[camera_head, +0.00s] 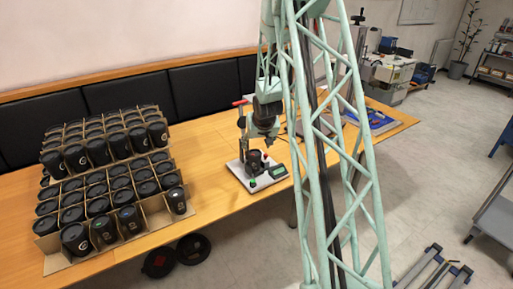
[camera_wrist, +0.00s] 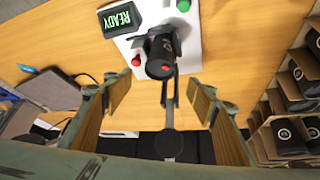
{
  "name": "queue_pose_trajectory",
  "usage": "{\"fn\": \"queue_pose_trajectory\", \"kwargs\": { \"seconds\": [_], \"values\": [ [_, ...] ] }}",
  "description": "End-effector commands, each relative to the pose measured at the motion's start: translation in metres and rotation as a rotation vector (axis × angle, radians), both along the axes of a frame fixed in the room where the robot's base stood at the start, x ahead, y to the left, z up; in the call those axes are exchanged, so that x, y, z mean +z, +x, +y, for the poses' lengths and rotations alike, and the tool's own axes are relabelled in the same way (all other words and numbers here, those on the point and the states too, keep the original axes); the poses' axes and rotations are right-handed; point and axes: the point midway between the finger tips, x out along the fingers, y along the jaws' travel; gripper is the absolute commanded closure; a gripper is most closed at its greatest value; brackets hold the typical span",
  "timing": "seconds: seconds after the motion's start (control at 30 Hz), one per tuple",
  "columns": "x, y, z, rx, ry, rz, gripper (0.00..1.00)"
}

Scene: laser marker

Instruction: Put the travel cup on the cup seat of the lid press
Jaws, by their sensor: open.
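A black travel cup (camera_wrist: 158,58) with a pale round logo and a red mark on its top stands on the white lid press (camera_wrist: 190,50), in a dark holder that looks like the cup seat. In the head view the cup (camera_head: 255,162) is upright on the press (camera_head: 238,172). My gripper (camera_head: 267,138) is above the press, close over the cup. In the wrist view my gripper's fingers (camera_wrist: 160,95) are spread wide with nothing gripped between them. The cup is just beyond the fingertips and apart from them. The cup's underside is hidden.
The press's post and red-handled lever (camera_head: 240,103) rise beside my gripper. A READY display (camera_wrist: 122,18) and coloured buttons sit on the press base. Cardboard trays (camera_head: 150,225) with many black cups fill the table's left.

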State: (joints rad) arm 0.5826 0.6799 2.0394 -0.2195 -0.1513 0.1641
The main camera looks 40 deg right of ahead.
Motion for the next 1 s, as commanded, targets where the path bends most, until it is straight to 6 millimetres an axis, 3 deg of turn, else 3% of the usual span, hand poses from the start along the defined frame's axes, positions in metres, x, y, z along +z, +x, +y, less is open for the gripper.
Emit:
{"fn": "queue_pose_trajectory", "kwargs": {
  "seconds": [0.23, 1.0],
  "values": [
    [0.0106, -0.0061, 0.0034, 0.000, 0.000, 0.000, 0.48],
    [0.0135, -0.0067, 0.0048, 0.001, 0.000, 0.000, 0.48]
  ]
}}
